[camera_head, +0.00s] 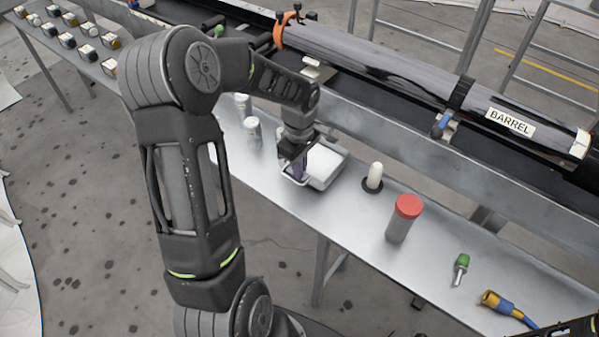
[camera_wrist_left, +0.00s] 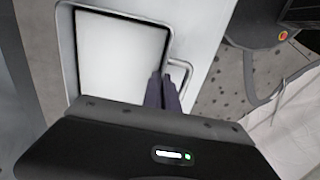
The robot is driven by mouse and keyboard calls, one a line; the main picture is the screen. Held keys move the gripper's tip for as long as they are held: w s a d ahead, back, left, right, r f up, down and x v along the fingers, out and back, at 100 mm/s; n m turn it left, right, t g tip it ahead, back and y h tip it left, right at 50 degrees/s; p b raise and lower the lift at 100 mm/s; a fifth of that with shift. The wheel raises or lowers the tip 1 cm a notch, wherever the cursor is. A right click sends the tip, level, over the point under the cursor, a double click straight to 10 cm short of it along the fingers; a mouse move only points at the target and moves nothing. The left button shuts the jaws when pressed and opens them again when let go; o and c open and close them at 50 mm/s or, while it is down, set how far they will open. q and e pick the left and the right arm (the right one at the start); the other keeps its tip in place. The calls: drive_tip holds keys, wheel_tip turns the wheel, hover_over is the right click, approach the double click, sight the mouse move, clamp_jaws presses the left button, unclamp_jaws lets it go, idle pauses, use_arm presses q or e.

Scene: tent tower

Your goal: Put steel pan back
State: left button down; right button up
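The steel pan (camera_head: 328,169) is a shallow rectangular tray with a pale inside, on the metal bench. In the left wrist view the pan (camera_wrist_left: 121,52) fills the upper left, with a thin loop handle at its right side. My left gripper (camera_head: 299,170) reaches down at the pan's left end. In the left wrist view its fingers (camera_wrist_left: 165,92) are close together at the pan's handle-side rim and look shut on it. The exact contact is partly hidden.
White-capped bottles (camera_head: 252,132) are left. The long barrel (camera_head: 390,68) runs behind.

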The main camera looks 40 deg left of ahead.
use_arm(q)
drive_tip(key=shift+f, duration=0.85)
drive_tip(key=shift+f, duration=0.2)
drive_tip(key=c, duration=1.7)
unclamp_jaws()
drive_tip(key=shift+r, duration=0.15)
drive_tip(key=shift+r, duration=0.15)
wheel_tip(320, 180, up, 12)
drive_tip(key=shift+f, duration=0.1)
